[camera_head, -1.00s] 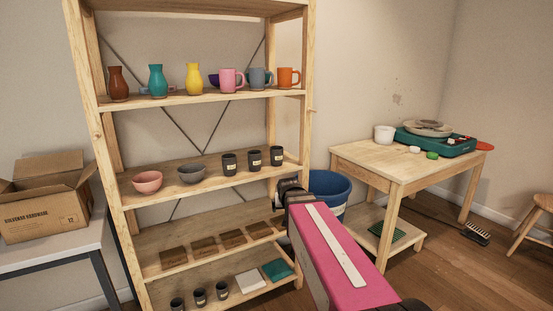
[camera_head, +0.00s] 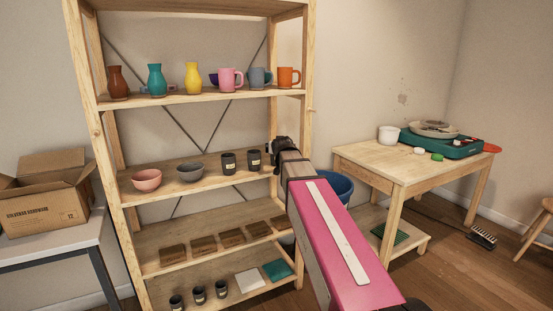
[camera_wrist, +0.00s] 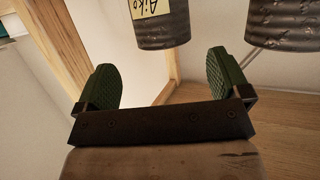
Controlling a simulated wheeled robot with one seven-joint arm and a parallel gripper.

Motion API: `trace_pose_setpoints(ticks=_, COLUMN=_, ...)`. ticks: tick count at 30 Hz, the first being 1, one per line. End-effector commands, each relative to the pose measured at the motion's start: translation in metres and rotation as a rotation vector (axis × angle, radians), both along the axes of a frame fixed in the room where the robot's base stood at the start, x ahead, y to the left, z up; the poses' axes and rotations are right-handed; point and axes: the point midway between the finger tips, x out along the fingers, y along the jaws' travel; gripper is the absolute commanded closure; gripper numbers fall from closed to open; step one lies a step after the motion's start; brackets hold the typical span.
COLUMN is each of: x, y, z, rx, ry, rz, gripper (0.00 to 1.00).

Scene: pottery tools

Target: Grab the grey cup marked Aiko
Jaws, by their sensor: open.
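The grey cup marked Aiko (camera_wrist: 168,28) is dark and ribbed, with a cream label, at the top of the wrist view. The label reads upside down there, and the cup's far end is cut off. My gripper (camera_wrist: 160,70) is open, its two green pads apart and empty; the cup lies ahead of the gap between them, not gripped. In the head view my gripper (camera_head: 283,146) is at the right end of the middle shelf and hides the rightmost cup's place.
A second grey cup (camera_wrist: 286,24) is close by at the right of the wrist view. Two labelled cups (camera_head: 229,163) (camera_head: 254,160) show beside my gripper in the head view. A wooden shelf post (camera_wrist: 62,45) stands near the left pad. Mugs and vases fill the shelf above.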

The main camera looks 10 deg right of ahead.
Motion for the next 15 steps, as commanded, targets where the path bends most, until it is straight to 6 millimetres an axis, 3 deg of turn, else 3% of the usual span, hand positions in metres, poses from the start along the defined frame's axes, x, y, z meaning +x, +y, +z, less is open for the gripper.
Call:
trace_pose_setpoints(ticks=1, x=0.009, y=-0.001, z=-0.003, rx=0.000, ry=0.001, rz=0.000, gripper=0.05)
trace_pose_setpoints(ticks=8, x=0.020, y=0.000, z=-0.010, rx=0.000, ry=0.001, rz=0.000, gripper=0.05)
trace_pose_setpoints(ticks=15, x=0.050, y=0.001, z=-0.026, rx=-0.001, ry=0.002, rz=-0.001, gripper=0.05)
